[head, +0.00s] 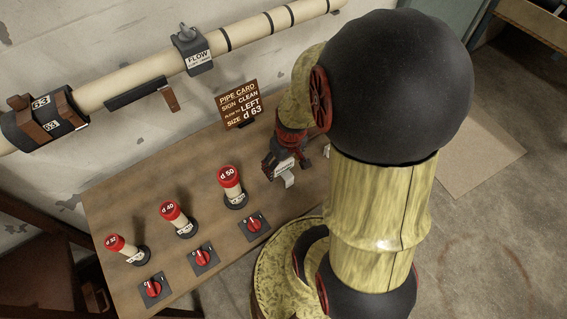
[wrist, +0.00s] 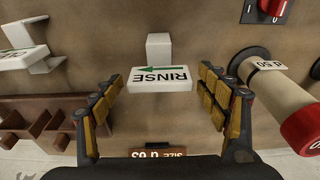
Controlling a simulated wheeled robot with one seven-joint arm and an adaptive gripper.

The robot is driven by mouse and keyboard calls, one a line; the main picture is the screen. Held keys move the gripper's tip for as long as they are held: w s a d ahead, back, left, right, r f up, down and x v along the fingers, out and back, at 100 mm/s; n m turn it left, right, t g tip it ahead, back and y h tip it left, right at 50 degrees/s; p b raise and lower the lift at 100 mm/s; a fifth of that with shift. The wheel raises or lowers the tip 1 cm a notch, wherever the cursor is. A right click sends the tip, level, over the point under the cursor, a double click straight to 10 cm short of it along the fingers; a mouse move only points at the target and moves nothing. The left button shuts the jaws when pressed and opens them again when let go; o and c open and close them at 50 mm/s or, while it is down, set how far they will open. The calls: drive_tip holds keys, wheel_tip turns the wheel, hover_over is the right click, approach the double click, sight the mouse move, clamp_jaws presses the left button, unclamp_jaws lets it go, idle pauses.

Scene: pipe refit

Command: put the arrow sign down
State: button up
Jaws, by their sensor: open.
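The arrow sign (wrist: 160,79) is a white block reading RINSE with a green arrow, upside down in the wrist view. Its white foot (wrist: 159,45) shows against the brown bench top. In the head view the sign (head: 283,166) is at the bench's right part, below my gripper (head: 284,158). In the wrist view my gripper (wrist: 161,76) is open, one finger on each side of the sign, with gaps on both sides. The sign seems to stand on the bench; its contact there is not clear. A second white sign (wrist: 24,57) is cut off at the left of the wrist view.
The bench (head: 120,200) holds several red-capped pipe stubs (head: 231,186) and red switches (head: 253,224). A pipe card (head: 239,104) reads sign CLEAN, flow to LEFT, size d 63. A brown rack (wrist: 70,108) is left in the wrist view. A pipe (head: 130,83) runs along the wall.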

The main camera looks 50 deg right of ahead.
sight(287, 175)
drive_tip(key=shift+r, duration=0.1)
wheel_tip(287, 175, up, 12)
drive_tip(key=s+p, duration=0.2)
drive_tip(key=p, duration=0.3)
drive_tip(key=w+a+r+n+t, duration=0.1)
drive_tip(key=a+r+n+t, duration=0.1)
drive_tip(key=a+r, duration=1.6)
drive_tip(key=shift+w+a+r+n+t, duration=0.2)
drive_tip(key=shift+r+n+t, duration=0.3)
drive_tip(key=shift+t, duration=0.4)
drive_tip(key=shift+c, duration=0.9)
